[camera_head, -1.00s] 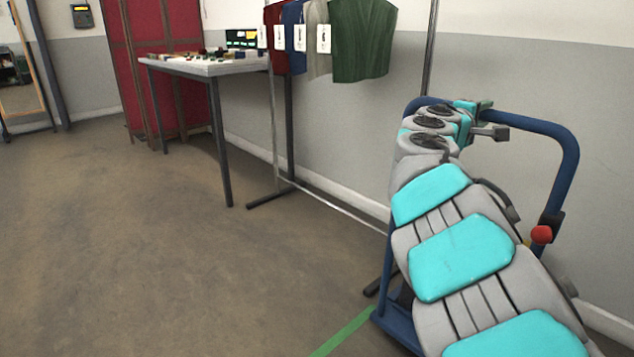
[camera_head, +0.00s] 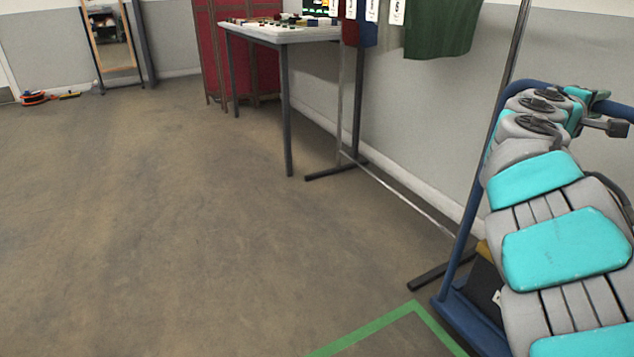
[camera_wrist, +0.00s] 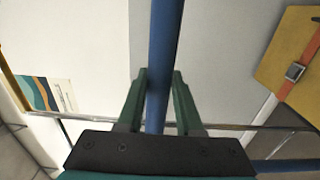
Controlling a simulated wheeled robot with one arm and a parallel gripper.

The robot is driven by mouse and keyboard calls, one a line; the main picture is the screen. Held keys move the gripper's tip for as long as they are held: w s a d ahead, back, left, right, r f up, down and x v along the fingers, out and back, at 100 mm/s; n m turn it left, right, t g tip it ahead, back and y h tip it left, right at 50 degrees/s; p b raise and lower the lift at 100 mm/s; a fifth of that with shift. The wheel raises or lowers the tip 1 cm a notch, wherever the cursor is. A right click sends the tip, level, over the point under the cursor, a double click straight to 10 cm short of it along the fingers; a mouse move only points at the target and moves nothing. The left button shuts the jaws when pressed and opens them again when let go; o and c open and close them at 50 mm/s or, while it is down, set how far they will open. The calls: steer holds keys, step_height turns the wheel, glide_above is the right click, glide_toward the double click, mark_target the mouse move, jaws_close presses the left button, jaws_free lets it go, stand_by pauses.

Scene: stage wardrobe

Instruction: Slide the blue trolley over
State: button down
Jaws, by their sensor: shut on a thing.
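The blue trolley (camera_head: 468,215) stands at the right of the head view, a tube frame on a low deck, cut off by the picture's edge. My grey and turquoise arm hides much of it. My gripper (camera_wrist: 157,85) has its green fingers on both sides of the trolley's blue handle bar (camera_wrist: 165,40) in the wrist view, shut on it. In the head view my gripper (camera_head: 600,97) is at the top of the trolley's frame, partly hidden by my arm. A green tape outline (camera_head: 375,327) lies on the floor beside the trolley, with one corner showing.
A clothes rack with hanging garments (camera_head: 440,28) stands along the wall, its dark foot (camera_head: 438,272) close to the trolley. A table (camera_head: 280,33) with small items stands behind, near a red folding screen (camera_head: 215,60). Open floor (camera_head: 200,220) fills the left and middle.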

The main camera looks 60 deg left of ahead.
steer(key=c, duration=0.8)
jaws_free()
steer(key=shift+w+f, duration=0.15)
steer(key=shift+f, duration=0.25)
steer(key=shift+c, duration=0.2)
steer(key=o, duration=0.4)
steer(key=shift+a+r, duration=0.1)
steer(key=shift+r, duration=0.15)
steer(key=shift+c, duration=0.2)
steer(key=shift+r, duration=0.1)
steer(key=shift+s, duration=0.2)
steer(key=s+a+b, duration=0.1)
steer(key=s, duration=1.1)
steer(key=shift+b, duration=0.4)
steer(key=shift+w+r, duration=0.1)
